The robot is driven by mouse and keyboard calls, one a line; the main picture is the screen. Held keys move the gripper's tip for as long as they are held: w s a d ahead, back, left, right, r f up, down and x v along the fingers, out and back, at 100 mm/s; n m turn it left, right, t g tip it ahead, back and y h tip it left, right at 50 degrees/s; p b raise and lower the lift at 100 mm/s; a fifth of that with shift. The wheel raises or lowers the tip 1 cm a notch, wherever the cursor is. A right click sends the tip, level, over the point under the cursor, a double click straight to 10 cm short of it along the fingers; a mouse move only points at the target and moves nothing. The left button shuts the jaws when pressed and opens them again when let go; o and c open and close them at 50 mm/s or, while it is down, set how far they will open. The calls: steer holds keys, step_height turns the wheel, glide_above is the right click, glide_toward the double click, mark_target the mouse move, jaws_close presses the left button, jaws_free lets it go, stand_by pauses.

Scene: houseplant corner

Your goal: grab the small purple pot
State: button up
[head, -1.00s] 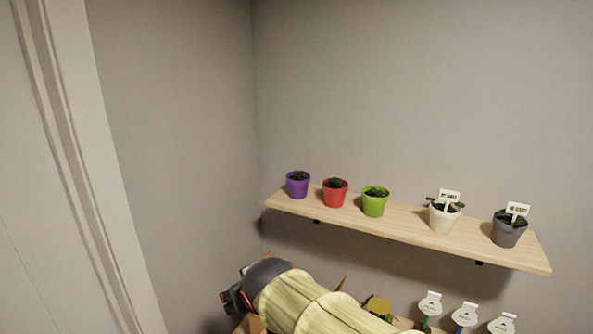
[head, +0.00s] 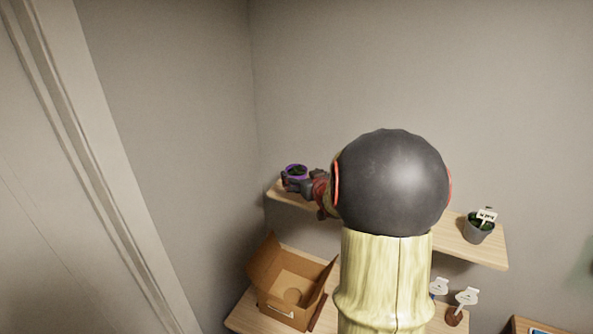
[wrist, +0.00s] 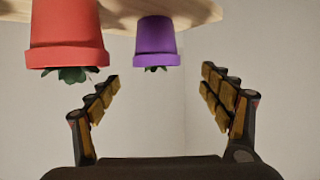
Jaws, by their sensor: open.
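The small purple pot (head: 295,169), with a green plant in it, stands near the left end of the upper wooden shelf (head: 468,248). My gripper (head: 290,184) is at the pot's near side in the head view and partly covers it. In the wrist view, which is upside down, the purple pot (wrist: 157,42) appears ahead of my gripper (wrist: 162,88). The fingers are spread wide with nothing between them, and the pot lines up with the gap. I see no contact in the wrist view.
A red pot (wrist: 66,35) stands close beside the purple one in the wrist view. A dark grey pot (head: 478,229) with a label is at the shelf's right. My arm hides the middle of the shelf. An open cardboard box (head: 285,290) sits on the lower shelf.

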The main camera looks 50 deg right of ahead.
mark_target(293, 168)
steer(key=shift+d+p+x, duration=0.2)
steer(key=shift+p+x, duration=0.45)
steer(key=shift+x, duration=3.25)
steer(key=shift+s+f, duration=0.1)
steer(key=shift+s, duration=0.05)
steer(key=shift+c, duration=0.6)
steer(key=c, duration=1.3)
